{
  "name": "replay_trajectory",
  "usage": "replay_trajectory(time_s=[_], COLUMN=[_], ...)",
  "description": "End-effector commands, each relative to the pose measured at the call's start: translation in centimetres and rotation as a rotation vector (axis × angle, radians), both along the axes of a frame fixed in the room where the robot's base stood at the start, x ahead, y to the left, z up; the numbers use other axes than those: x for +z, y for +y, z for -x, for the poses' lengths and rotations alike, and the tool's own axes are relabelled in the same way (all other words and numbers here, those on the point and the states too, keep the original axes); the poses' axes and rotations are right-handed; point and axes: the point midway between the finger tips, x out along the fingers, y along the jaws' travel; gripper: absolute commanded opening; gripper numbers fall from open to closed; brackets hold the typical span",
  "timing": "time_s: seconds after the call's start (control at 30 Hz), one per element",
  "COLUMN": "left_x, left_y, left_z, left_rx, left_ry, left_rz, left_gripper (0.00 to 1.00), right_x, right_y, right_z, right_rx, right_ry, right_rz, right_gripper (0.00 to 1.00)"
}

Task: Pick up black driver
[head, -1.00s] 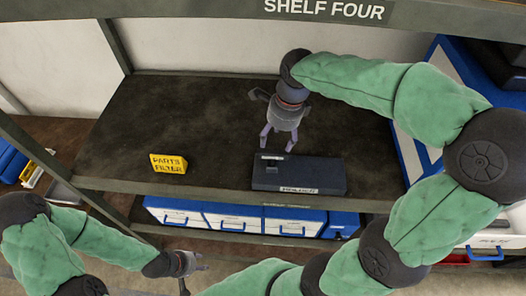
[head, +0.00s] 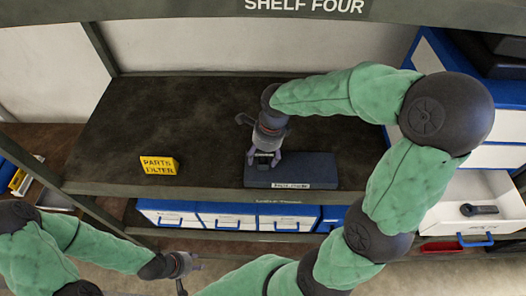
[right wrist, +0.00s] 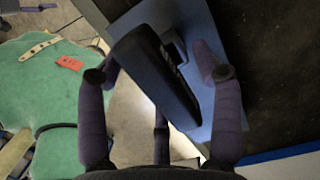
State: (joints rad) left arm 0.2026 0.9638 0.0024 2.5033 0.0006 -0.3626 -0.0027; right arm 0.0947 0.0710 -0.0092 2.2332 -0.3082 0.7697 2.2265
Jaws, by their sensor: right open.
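The black driver (right wrist: 155,75) is a dark upright piece standing on a blue-grey base (right wrist: 205,110) in the right wrist view. In the head view it is a small black shape (head: 264,157) on the labelled base (head: 318,172) at the shelf's front edge. My right gripper (head: 264,158) is open, pointing down, with its fingers spread on either side of the driver. The wrist view shows the fingers (right wrist: 155,65) around it; contact cannot be told. My left gripper (head: 192,278) is open and empty, low in front of the shelf.
A yellow parts filter box (head: 159,165) stands left on the dark shelf (head: 180,110). White and blue drawers (head: 220,213) sit below. An open white drawer (head: 450,215) at right holds a dark item (head: 478,209). The shelf's left and back are bare.

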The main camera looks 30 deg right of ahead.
Motion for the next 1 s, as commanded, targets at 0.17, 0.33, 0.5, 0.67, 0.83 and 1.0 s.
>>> replay_trajectory(time_s=[0.17, 0.33, 0.5, 0.67, 0.83, 1.0], left_x=[0.0, 0.0, 0.0, 0.0, -0.2, -0.4], left_y=[0.0, 0.0, 0.0, 0.0, 0.0, 0.0], left_z=[0.0, 0.0, 0.0, 0.0, 0.0, 0.0], left_rx=[0.0, 0.0, 0.0, 0.0, 0.0, 0.0], left_ry=[0.0, 0.0, 0.0, 0.0, 0.0, 0.0], left_rz=[0.0, 0.0, 0.0, 0.0, 0.0, 0.0], left_gripper=[0.4, 0.4, 0.4, 0.4, 0.4, 0.4], right_x=[0.0, 0.0, 0.0, 0.2, 1.1, 3.4], right_y=[0.0, 0.0, 0.0, 0.0, 0.0, 0.0], right_z=[0.0, 0.0, 0.0, 0.0, 0.0, -0.1], right_rx=[0.0, 0.0, 0.0, 0.0, 0.001, 0.0], right_ry=[0.0, 0.0, 0.0, 0.0, -0.003, -0.006], right_rz=[0.0, 0.0, 0.0, 0.0, -0.001, 0.0], right_gripper=[0.46, 0.03, 0.02, 0.02, 0.02, 0.02])
